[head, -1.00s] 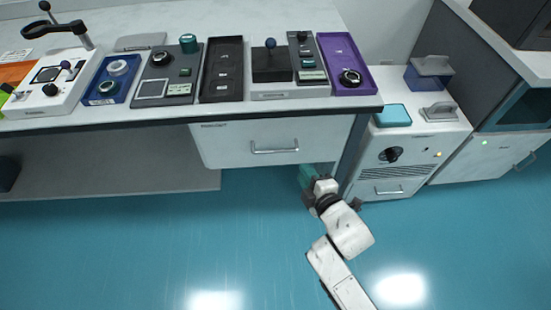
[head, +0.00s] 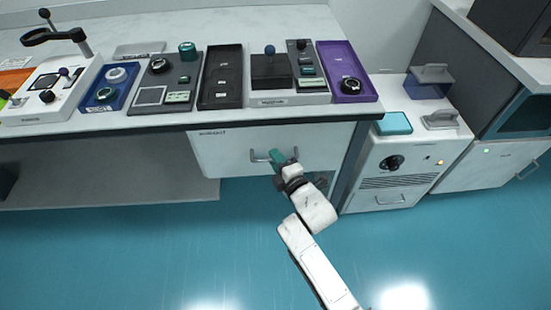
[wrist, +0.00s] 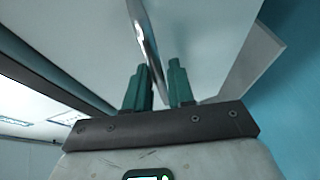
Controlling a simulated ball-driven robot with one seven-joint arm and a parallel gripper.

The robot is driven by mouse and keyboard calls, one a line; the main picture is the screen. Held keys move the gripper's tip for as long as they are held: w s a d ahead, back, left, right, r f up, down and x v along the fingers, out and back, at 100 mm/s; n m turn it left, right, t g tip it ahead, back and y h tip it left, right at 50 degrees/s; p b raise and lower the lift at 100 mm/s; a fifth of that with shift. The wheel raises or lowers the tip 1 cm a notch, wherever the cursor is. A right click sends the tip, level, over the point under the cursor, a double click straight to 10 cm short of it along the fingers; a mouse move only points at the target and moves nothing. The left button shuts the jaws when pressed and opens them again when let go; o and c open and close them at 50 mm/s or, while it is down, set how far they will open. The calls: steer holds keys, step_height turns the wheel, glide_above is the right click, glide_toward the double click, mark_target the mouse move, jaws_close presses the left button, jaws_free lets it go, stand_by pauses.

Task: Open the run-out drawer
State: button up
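The run-out drawer (head: 225,150) is a white front under the bench top, with a small label at its upper left that I cannot read clearly. It looks closed. Its metal bar handle (head: 257,156) is partly covered by my gripper (head: 274,156). In the wrist view, the handle (wrist: 142,35) runs down into the gap between the two teal fingers of my gripper (wrist: 160,80). The fingers stand apart on either side of the bar, with a visible gap, and I cannot tell whether either one touches it.
The bench top (head: 240,30) carries several trays and control boxes, including a purple tray (head: 335,62). A white cabinet (head: 395,178) with a knob and its own handle stands right of the drawer. The blue floor (head: 120,250) in front is clear.

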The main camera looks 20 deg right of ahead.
steer(key=shift+w+f, duration=0.1)
steer(key=shift+w, duration=0.3)
jaws_close()
